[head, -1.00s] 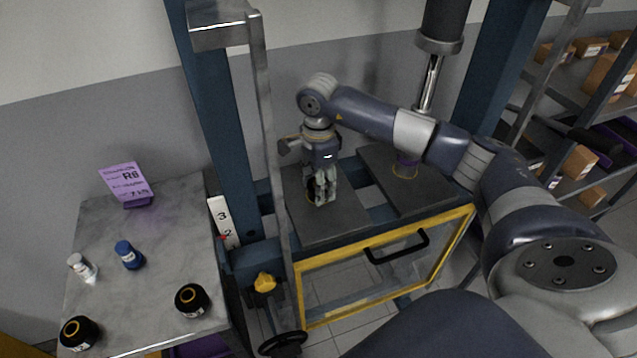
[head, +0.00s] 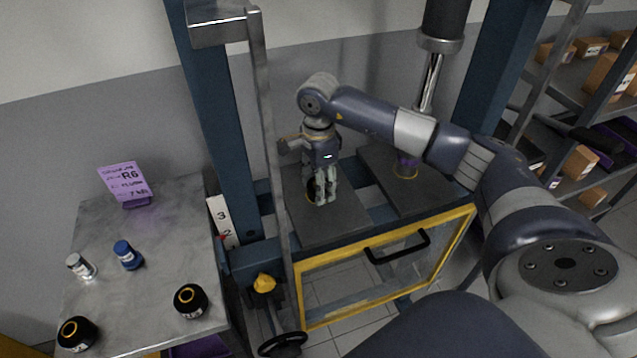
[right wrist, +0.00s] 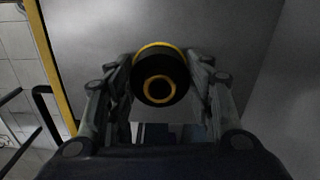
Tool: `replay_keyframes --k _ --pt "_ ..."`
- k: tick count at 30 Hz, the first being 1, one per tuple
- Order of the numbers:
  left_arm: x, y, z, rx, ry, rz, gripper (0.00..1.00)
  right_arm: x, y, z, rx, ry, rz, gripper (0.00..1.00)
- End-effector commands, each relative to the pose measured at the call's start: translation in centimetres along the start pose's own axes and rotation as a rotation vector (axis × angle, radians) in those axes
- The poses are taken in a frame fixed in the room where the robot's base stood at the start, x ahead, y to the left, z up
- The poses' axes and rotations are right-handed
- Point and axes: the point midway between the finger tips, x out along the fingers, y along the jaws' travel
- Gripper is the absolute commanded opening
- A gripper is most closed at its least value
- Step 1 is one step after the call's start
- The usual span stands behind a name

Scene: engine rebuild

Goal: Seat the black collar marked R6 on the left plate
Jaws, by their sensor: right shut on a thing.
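My right gripper (head: 321,192) is low over the left plate (head: 338,226), a dark grey slab in the press frame. It is shut on a black collar (right wrist: 158,88), which shows between the fingers in the right wrist view with a yellow-rimmed hole and a yellow arc behind it. In the head view the fingers mostly hide the collar, and a bit of yellow edge shows beside them. I cannot read its marking or tell whether it touches the plate. My left gripper is out of view.
The right plate (head: 432,193) holds a purple piece inside a yellow ring. An upright grey post (head: 268,130) stands left of the gripper.

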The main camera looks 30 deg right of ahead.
Motion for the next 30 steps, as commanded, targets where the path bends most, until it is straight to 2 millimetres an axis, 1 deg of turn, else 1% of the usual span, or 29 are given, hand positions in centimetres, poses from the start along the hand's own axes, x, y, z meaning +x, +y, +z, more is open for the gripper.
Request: replay_keyframes --k 4,5,6,8,17,20,23,26,30 --pt "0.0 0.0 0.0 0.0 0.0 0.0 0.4 -0.1 -0.1 0.0 0.0 -0.001 -0.002 0.08" --pt "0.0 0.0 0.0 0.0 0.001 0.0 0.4 -0.1 -0.1 0.0 0.0 -0.001 -0.002 0.5" --pt "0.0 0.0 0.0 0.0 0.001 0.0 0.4 -0.1 -0.1 0.0 0.0 -0.001 -0.002 0.59" --pt "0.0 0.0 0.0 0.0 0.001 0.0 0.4 -0.1 0.0 0.0 0.0 -0.001 -0.002 0.72" --pt "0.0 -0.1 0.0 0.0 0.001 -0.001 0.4 0.1 0.1 0.0 0.0 0.001 0.002 0.72" --pt "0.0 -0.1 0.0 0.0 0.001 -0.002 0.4 -0.2 0.0 0.0 0.0 0.0 0.0 0.72" --pt "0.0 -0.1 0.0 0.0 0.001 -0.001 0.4 -1.3 0.0 0.0 0.0 0.0 -0.001 0.72" --pt "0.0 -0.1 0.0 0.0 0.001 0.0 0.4 -3.2 -0.1 -0.1 0.001 0.0 -0.004 0.72" --pt "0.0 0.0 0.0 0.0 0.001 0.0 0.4 -6.3 -0.1 0.0 0.0 -0.001 -0.005 0.72"
